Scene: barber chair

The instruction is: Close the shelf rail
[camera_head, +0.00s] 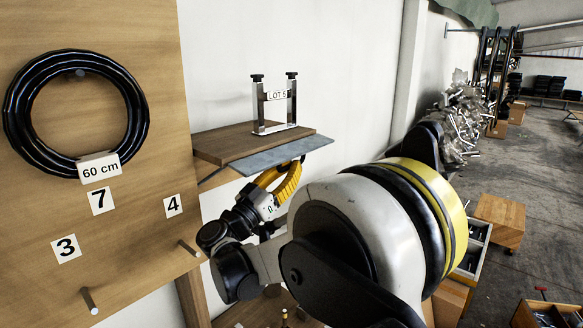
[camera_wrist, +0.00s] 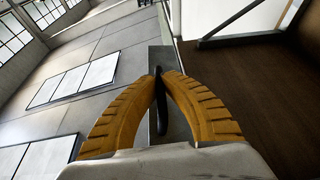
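The grey shelf rail (camera_head: 278,152) is a flat strip along the front edge of the wooden shelf (camera_head: 225,142). It lies tilted outward and down from the shelf. In the wrist view the rail (camera_wrist: 160,54) is a grey strip behind my fingers, with a dark narrow handle (camera_wrist: 162,118) in front of it. My gripper (camera_head: 300,162) has yellow ribbed fingers and reaches up from below to the rail. In the wrist view the fingertips (camera_wrist: 160,74) come together on both sides of the dark handle. The exact contact is hard to see.
A metal stand (camera_head: 274,104) marked LOT 5 stands on the shelf. A black hose coil (camera_head: 20,115) hangs on the wooden board (camera_head: 150,60) at left, with pegs (camera_head: 89,300) below. The shelf's brown underside (camera_wrist: 265,95) fills the right of the wrist view.

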